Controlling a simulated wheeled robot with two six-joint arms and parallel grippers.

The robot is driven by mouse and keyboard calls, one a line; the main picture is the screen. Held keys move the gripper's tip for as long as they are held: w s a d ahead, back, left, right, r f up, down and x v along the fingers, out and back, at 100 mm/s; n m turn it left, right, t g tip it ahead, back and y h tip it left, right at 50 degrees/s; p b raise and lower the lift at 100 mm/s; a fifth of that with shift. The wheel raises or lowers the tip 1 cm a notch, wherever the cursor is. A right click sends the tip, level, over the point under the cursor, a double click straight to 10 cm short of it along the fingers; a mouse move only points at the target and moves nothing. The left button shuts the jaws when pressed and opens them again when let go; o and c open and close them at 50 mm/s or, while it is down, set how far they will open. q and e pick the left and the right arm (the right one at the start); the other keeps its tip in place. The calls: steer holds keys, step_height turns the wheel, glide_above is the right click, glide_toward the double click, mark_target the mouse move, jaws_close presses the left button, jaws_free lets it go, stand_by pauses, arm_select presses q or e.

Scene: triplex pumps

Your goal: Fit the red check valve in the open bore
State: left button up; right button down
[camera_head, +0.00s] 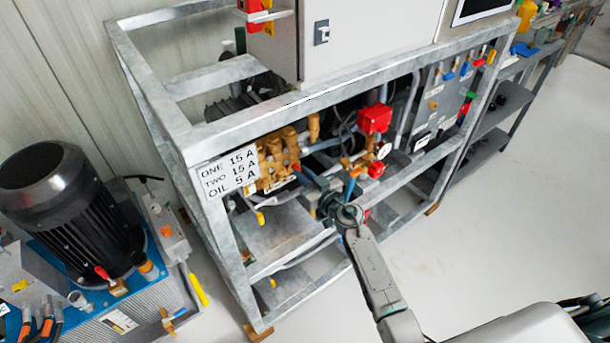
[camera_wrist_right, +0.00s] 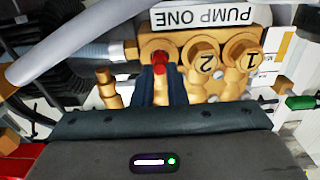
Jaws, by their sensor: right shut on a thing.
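The red check valve (camera_wrist_right: 160,60) shows between the fingertips of my right gripper (camera_wrist_right: 159,84), which is shut on it. Its far end meets or overlaps the brass pump block (camera_wrist_right: 150,43) below the "PUMP ONE" plate, left of the brass caps numbered 2 and 1. Whether it is inside the open bore or just in front of it I cannot tell; the bore is hidden behind it. My left gripper is out of view.
Galvanized frame bars (camera_head: 275,115) run above and around the pump. A grey hose (camera_wrist_right: 60,45) passes left of the block, and brass fittings (camera_wrist_right: 108,90) stand close beside the fingers. A red box (camera_head: 375,119) sits right of the pump. Open floor (camera_head: 490,210) lies to the right.

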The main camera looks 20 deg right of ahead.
steer(key=shift+w+a, duration=0.25)
steer(key=shift+w, duration=0.35)
stand_by(0.4)
stand_by(0.3)
steer(key=c, duration=1.4)
jaws_free()
